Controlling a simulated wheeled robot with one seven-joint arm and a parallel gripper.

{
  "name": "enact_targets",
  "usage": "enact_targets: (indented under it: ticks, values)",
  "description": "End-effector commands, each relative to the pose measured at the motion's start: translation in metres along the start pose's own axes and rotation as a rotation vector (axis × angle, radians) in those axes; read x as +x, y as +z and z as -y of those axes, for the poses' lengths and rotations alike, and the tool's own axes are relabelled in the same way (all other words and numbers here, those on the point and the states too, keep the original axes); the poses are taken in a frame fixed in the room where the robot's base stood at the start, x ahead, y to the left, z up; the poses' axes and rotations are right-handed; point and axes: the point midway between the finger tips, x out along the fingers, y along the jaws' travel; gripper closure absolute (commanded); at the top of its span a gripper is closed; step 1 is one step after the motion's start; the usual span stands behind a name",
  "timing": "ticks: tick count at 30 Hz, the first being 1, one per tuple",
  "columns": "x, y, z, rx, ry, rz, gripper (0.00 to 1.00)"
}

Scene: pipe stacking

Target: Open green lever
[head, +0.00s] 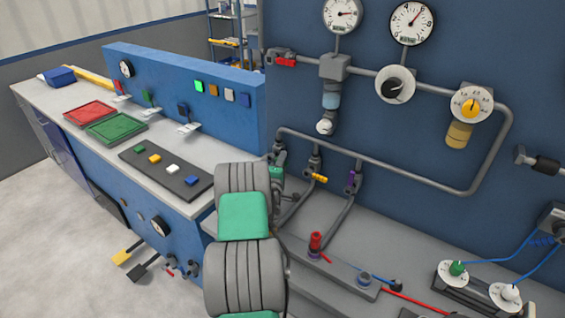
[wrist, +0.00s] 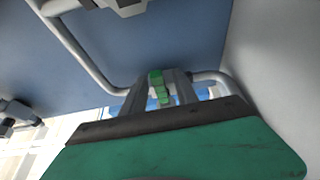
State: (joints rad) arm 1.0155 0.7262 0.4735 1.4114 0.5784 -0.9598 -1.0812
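The green lever (head: 277,171) sits on a grey valve at the left end of the lower pipe run, partly hidden behind my arm in the head view. In the wrist view the green lever (wrist: 158,87) stands just past the dark front edge of my gripper. My gripper (wrist: 160,88) has grey fingers on both sides of the lever, close to it. I cannot tell whether they touch or grip it. In the head view my arm hides most of the gripper.
A yellow lever (head: 319,178) and a purple lever (head: 353,180) are on neighbouring valves to the right. The grey pipe (wrist: 85,55) and blue wall panel (wrist: 190,35) are close in the wrist view.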

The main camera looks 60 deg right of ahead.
Motion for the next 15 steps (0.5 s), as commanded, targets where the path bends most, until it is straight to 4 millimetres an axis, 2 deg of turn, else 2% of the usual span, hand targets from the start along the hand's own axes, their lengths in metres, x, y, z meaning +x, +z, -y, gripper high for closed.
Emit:
enact_targets:
  ticks: [2,15]
  values:
    - [-0.0001,0.0004,0.0001,0.000,0.000,0.001,0.66]
    - [-0.0002,0.0009,0.0000,0.001,0.000,0.001,1.00]
